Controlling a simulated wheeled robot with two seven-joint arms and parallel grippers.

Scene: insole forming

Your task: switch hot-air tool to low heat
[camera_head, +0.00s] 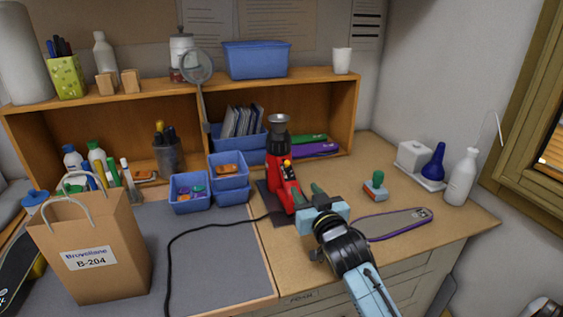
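The hot-air tool (275,175) is red and black and stands upright on a dark base, its wide metal nozzle pointing up. A small yellow detail shows on its right side; the heat setting is too small to read. My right gripper (309,192) is just to the right of the tool's lower body, with its fingers pointing towards it. Whether it touches the tool, and how far its fingers are apart, cannot be told. My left gripper is not in view.
A black cable runs from the tool across the grey mat (215,240). A grey insole (395,222) with a purple edge lies right of my gripper, with a green-handled stamp (376,184) behind it. Blue bins (190,204) stand left of the tool. A paper bag (95,255) stands front left.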

